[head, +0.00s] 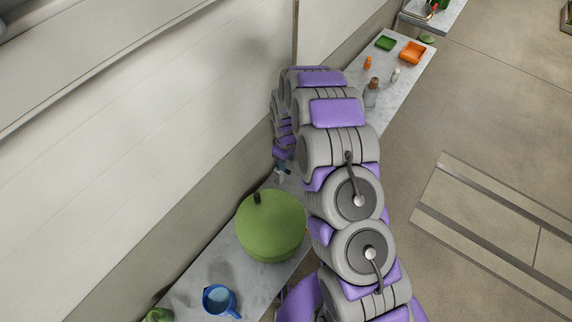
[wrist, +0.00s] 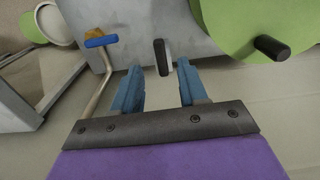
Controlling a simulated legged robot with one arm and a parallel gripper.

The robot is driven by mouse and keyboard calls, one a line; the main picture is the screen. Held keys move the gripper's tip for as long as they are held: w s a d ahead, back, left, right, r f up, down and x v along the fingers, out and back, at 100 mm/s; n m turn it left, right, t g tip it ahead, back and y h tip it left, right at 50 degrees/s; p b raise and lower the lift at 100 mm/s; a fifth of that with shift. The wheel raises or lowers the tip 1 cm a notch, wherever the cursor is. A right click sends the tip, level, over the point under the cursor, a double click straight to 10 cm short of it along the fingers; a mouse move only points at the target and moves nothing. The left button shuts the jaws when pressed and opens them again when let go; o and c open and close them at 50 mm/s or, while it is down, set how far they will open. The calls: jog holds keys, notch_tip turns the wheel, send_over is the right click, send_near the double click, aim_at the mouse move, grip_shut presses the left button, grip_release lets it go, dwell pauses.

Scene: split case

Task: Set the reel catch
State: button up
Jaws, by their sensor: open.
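A large green round drum (head: 271,228), which looks like the reel, lies on a grey bench in the head view. Its face (wrist: 228,22) fills the upper right of the wrist view, with a black peg handle (wrist: 271,47) sticking out. A short black peg (wrist: 162,57) stands out from a grey surface left of the drum; I cannot tell if it is the catch. A bent metal rod with a blue grip (wrist: 100,42) is further left. My gripper (wrist: 158,88) is open, its blue fingers either side of and just below the short peg, with nothing between them.
The narrow grey bench (head: 250,267) runs along a pale wall (head: 130,120). A blue mug (head: 219,300) stands near its front end. Floor is open at right.

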notch_tip(320, 180, up, 12)
jog(key=p, duration=0.1)
dwell(0.6)
jog(key=s+d+r+m, duration=0.3)
jog(key=s+d+r, duration=0.1)
jog(key=s+r, duration=0.55)
jog(key=s+d+r+m, duration=0.2)
jog(key=s+d+r, duration=0.2)
jog(key=s+r, duration=0.55)
jog(key=s+d+r+m+g, duration=0.1)
jog(key=s+d+r+m, duration=0.1)
jog(key=s, duration=0.8)
jog(key=s+d+r+m, duration=0.2)
jog(key=s+m, duration=0.1)
jog(key=s, duration=0.7)
jog(key=shift+s+r+m+g, duration=0.3)
jog(key=shift+s+g, duration=0.1)
